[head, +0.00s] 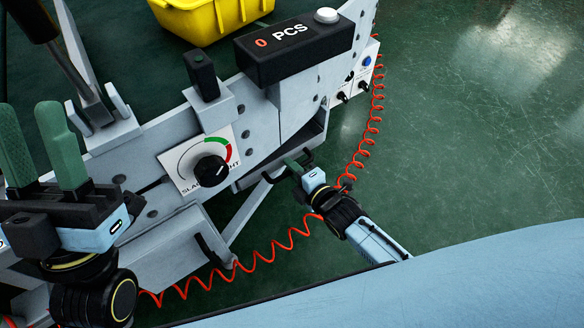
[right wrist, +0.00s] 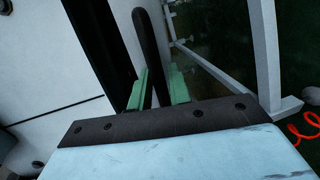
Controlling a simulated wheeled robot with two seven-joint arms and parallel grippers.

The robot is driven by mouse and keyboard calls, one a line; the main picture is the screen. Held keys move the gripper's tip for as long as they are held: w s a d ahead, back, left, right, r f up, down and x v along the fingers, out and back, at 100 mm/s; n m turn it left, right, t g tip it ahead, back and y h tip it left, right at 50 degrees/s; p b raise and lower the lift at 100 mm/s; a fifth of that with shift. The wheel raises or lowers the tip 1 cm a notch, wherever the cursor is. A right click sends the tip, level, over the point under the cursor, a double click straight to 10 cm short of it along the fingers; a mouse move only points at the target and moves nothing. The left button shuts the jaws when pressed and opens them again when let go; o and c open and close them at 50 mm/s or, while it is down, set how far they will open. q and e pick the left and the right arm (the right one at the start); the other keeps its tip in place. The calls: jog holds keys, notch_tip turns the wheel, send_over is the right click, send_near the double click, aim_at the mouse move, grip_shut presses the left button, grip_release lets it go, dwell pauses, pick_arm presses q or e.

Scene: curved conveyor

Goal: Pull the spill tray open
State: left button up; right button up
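The spill tray (head: 255,177) is low on the conveyor's side, under the counter box, with a dark gap above it. How far it stands out is hard to tell. Its black bar handle (head: 305,158) sticks out from the front; it also shows in the right wrist view (right wrist: 147,35). My right gripper (head: 294,168) is at the handle. In the right wrist view its green fingers (right wrist: 159,80) are close together, one on each side of the bar, and look shut on it. My left gripper (head: 31,110) is empty, fingers apart, pointing up at the far left.
A dial (head: 211,171) and a black counter box (head: 293,50) sit above the tray. A red coiled cable (head: 247,267) runs beneath and behind my right wrist. A yellow bin (head: 210,18) stands at the back. The green floor (head: 480,130) on the right is clear.

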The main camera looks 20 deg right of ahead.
grip_shut()
